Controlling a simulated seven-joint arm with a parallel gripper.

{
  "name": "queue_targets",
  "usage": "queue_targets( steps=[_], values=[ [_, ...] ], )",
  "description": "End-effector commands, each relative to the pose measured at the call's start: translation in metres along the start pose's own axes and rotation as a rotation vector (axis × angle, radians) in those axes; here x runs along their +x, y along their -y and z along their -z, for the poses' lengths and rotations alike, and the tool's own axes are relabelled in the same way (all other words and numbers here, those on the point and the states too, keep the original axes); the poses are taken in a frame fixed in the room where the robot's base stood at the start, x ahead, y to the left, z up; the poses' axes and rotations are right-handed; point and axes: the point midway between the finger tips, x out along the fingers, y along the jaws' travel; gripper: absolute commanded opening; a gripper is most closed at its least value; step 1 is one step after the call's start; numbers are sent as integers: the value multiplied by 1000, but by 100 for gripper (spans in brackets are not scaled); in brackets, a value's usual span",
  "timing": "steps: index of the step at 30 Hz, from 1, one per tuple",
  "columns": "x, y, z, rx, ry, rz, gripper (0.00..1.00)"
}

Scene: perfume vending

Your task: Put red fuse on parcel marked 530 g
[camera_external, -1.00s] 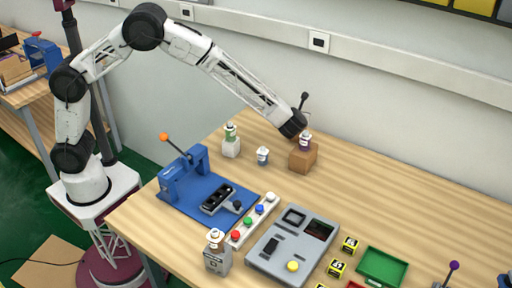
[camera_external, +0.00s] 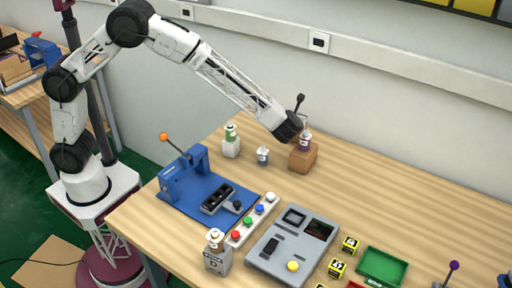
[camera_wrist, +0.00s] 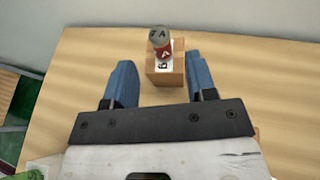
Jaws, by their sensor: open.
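A small upright cylinder (camera_wrist: 161,44) with a grey top and a red band, which looks like the red fuse, stands on or against a brown block (camera_wrist: 165,68) in the wrist view. In the external view, a small white-topped dark item (camera_external: 305,137) stands on the brown block (camera_external: 302,158). My gripper (camera_wrist: 160,60) is open and empty, its blue fingers apart, short of the block. In the external view, my wrist is just left of the block and the fingers are hard to make out. The block's white label is too small to read; I can read no 530 g mark.
A grey container (camera_external: 217,258), blue press (camera_external: 190,180), button strip (camera_external: 253,218), grey panel (camera_external: 276,262) and green tray (camera_external: 382,267) are nearer.

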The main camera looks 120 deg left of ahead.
Motion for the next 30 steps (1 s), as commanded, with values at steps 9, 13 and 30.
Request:
queue_targets(
  steps=[9,13,30],
  values=[
    [-32,0,0,0,0,0,51],
    [-34,0,0,0,0,-1,51],
    [-35,0,0,-1,0,-1,51]
  ],
)
